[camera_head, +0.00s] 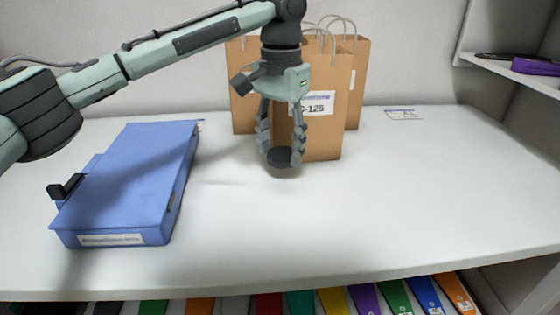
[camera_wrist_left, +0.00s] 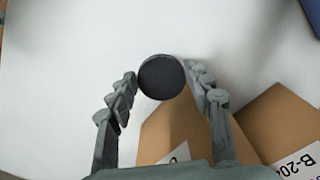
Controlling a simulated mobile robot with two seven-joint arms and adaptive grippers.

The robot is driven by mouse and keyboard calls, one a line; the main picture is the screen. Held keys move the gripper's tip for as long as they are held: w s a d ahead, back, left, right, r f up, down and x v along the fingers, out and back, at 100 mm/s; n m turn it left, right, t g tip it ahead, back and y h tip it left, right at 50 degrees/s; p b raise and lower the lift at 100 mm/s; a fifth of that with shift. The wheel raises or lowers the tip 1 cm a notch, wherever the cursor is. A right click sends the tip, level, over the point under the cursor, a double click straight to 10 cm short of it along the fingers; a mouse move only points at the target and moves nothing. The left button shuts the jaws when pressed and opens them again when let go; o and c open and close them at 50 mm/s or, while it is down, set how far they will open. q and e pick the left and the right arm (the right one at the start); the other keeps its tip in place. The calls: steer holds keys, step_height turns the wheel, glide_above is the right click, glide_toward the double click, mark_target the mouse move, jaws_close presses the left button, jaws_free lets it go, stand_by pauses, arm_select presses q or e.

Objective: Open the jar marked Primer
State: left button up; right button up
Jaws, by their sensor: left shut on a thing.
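My left gripper (camera_head: 281,158) is shut on a dark, round, flat-topped piece (camera_head: 279,156) in front of the paper bags. The left wrist view shows this dark disc (camera_wrist_left: 161,77) between the two fingertips (camera_wrist_left: 163,84). No Primer marking can be read on it, and I cannot tell whether it is a lid alone or a whole small jar. No separate jar body is visible in either view. Whether the dark piece touches the table is unclear. My right gripper is out of view.
A blue box (camera_head: 135,180) lies at the left. A small label card (camera_head: 403,114) lies at the back right. The white table (camera_head: 400,200) is clear at the front and right. Coloured binders sit below.

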mark_target(280, 156)
arm_select(q)
steer(key=shift+f, duration=2)
steer(key=o, duration=1.3)
steer(key=shift+f, duration=0.1)
steer(key=shift+c, duration=0.2)
